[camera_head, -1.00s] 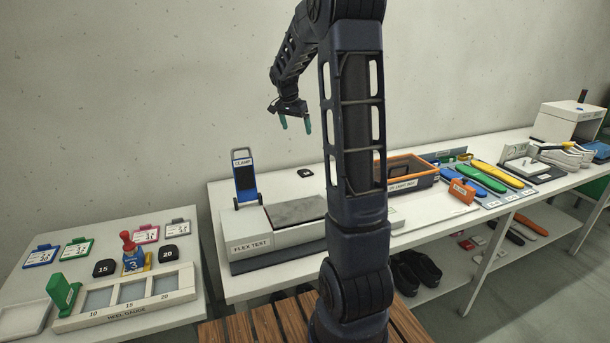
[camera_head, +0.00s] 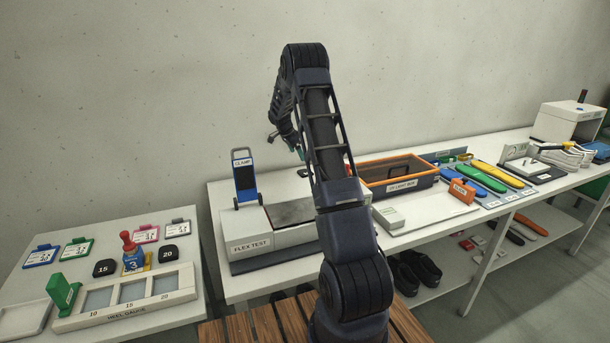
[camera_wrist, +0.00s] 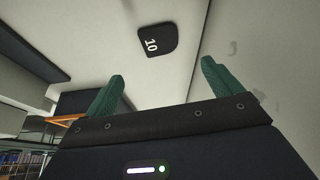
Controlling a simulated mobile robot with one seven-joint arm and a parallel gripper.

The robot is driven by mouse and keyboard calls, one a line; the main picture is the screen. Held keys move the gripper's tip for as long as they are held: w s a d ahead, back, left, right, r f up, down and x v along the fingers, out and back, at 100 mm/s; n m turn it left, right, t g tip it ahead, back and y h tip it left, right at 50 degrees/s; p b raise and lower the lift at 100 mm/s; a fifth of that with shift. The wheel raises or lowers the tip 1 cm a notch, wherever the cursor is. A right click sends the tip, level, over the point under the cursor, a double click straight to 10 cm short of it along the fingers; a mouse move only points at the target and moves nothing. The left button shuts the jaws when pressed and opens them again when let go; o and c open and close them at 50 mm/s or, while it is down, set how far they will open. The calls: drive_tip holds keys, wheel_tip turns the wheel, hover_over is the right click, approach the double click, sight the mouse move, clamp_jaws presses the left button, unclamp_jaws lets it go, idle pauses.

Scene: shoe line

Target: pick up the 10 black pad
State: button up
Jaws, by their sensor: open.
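The black pad marked 10 (camera_wrist: 157,40) lies on the pale table top in the wrist view, above the gap between my fingertips in the picture. My gripper (camera_wrist: 163,72) has its two green fingers spread apart with nothing between them. The pad is apart from both fingers. In the head view my gripper (camera_head: 285,144) hangs above the back of the table behind the flex test block, partly hidden by my arm. The pad is mostly hidden behind my arm there.
The flex test block (camera_head: 251,248) with the blue clamp (camera_head: 245,180) stands left of my arm. An orange-rimmed box (camera_head: 405,187) stands to the right. Black pads marked 15 (camera_head: 104,268) and 20 (camera_head: 168,253) lie on the left table by the heel gauge (camera_head: 128,318).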

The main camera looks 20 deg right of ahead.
sight(305, 172)
drive_tip(key=x, duration=1)
drive_tip(key=shift+a+f, duration=0.1)
drive_tip(key=shift+f, duration=0.35)
drive_tip(key=shift+c, duration=0.2)
drive_tip(key=c, duration=1)
